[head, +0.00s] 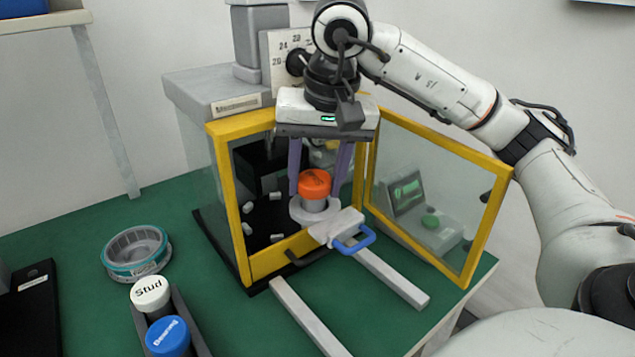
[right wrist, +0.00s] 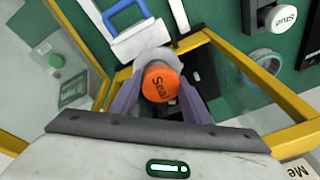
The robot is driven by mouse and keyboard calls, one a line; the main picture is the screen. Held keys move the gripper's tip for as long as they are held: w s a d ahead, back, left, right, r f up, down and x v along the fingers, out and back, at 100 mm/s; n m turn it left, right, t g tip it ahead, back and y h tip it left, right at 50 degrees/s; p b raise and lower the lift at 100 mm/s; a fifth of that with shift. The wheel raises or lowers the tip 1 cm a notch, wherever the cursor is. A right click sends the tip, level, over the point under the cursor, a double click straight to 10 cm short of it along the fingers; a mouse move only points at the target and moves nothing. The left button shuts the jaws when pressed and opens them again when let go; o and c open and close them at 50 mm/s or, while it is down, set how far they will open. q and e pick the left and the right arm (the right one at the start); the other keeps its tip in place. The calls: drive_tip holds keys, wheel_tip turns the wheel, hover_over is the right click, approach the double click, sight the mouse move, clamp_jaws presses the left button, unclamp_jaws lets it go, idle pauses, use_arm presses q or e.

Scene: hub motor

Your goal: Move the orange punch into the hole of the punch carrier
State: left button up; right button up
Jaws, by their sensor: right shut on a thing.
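The orange punch (head: 314,183) has an orange cap and a grey body and stands upright. Its cap reads "Seal" in the right wrist view (right wrist: 161,84). My right gripper (head: 316,182) points down from above, its purple fingers shut on the punch; it also shows in the right wrist view (right wrist: 161,92). The punch carrier (head: 337,226) is a light grey slide with a round end and a blue handle (head: 355,240). The punch's lower end is over or in the round end; I cannot tell how deep. The carrier's hole is hidden. My left gripper is not in view.
The yellow-framed press enclosure (head: 223,190) surrounds the gripper; its glass door (head: 430,190) stands open at the right. Two grey rails (head: 390,277) run forward. A "Stud" punch (head: 150,293), a blue-capped punch (head: 168,337) and a round teal-rimmed container (head: 136,250) are at the left.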

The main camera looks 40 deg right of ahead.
sight(325, 214)
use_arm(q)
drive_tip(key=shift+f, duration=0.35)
use_arm(e)
drive_tip(key=shift+g, duration=0.9)
drive_tip(key=f, duration=0.1)
drive_tip(key=s+f, duration=0.1)
drive_tip(key=f, duration=0.1)
drive_tip(key=s+f, duration=0.1)
drive_tip(key=f, duration=0.1)
drive_tip(key=shift+s+a, duration=0.1)
drive_tip(key=o, duration=1.3)
use_arm(q)
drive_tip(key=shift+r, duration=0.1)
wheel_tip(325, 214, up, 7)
drive_tip(key=p, duration=0.7)
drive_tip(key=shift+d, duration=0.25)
use_arm(e)
drive_tip(key=shift+t, duration=0.9)
drive_tip(key=r, duration=1.2)
drive_tip(key=shift+a+r, duration=0.2)
drive_tip(key=shift+r, duration=0.1)
